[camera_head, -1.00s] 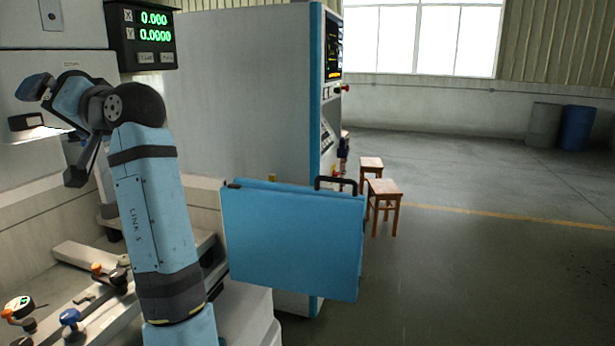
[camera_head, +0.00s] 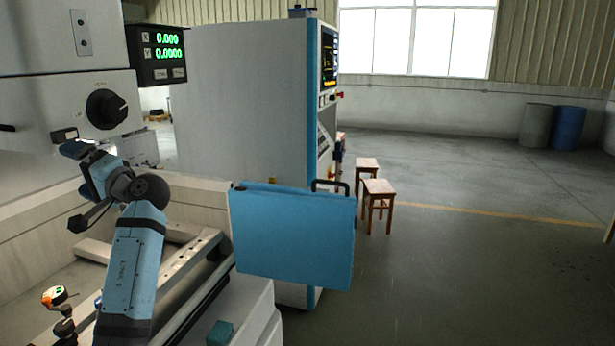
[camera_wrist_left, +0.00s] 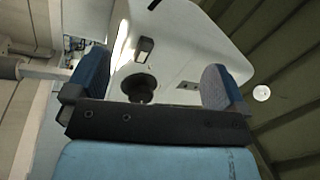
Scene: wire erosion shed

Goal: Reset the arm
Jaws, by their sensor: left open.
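My left arm comes up from the bottom left in the head view, blue and grey with black joints. Its left gripper (camera_head: 80,168) is up at the left, in front of the pale machine head (camera_head: 60,95). In the left wrist view the left gripper (camera_wrist_left: 156,85) shows two blue fingers spread wide apart, with nothing held between them. Beyond the fingers are the machine's white casing (camera_wrist_left: 185,45) and a round black knob (camera_wrist_left: 138,86). My right gripper is not in view.
The machine bed with rails (camera_head: 190,265) lies beside and below the arm. A blue panel with a black handle (camera_head: 292,238) stands right of it, before a grey cabinet (camera_head: 235,100). Two wooden stools (camera_head: 377,188) and barrels (camera_head: 567,128) stand farther off. Right floor is clear.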

